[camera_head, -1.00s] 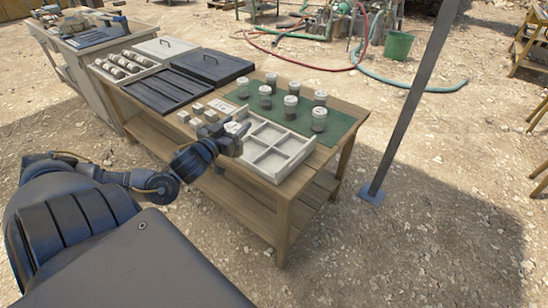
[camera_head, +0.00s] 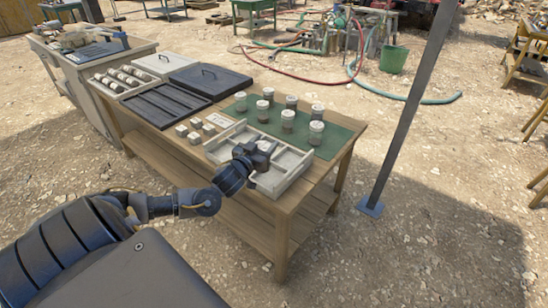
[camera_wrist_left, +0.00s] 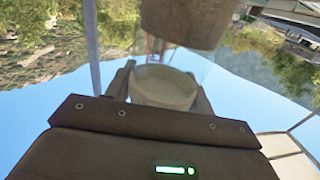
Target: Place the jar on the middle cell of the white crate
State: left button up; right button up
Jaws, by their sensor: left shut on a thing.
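The white crate (camera_head: 294,176) with open cells stands near the front right of the wooden table in the head view. My left gripper (camera_head: 263,153) is over the crate, hiding some of its cells. It is shut on the jar, whose pale top (camera_head: 265,145) shows at the fingers. In the left wrist view the jar's white lid (camera_wrist_left: 165,86) sits between the fingers, with its brown contents (camera_wrist_left: 190,20) beyond. I cannot tell whether the jar touches the crate. My right gripper is not in view.
Several other jars (camera_head: 288,120) stand on the green mat (camera_head: 340,138) behind the crate. Small pale blocks (camera_head: 195,137) lie left of it. A dark ribbed tray (camera_head: 168,104), a black lidded box (camera_head: 210,78) and a tray of cylinders (camera_head: 118,82) stand farther left. A post (camera_head: 410,110) rises at right.

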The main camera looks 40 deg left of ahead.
pick_arm(q)
jog(key=w+f, duration=0.1)
jog(key=f, duration=0.1)
jog(key=w+d+f, duration=0.1)
jog(key=f, duration=0.2)
jog(key=w+f+p, duration=0.1)
jog(key=f, duration=0.1)
jog(key=shift+w+d+f, duration=0.15)
jog(key=shift+w+f, duration=0.05)
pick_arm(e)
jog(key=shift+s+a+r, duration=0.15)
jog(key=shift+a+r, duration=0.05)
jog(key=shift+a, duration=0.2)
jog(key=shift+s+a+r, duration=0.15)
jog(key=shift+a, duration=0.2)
pick_arm(q)
jog(key=o, duration=1.3)
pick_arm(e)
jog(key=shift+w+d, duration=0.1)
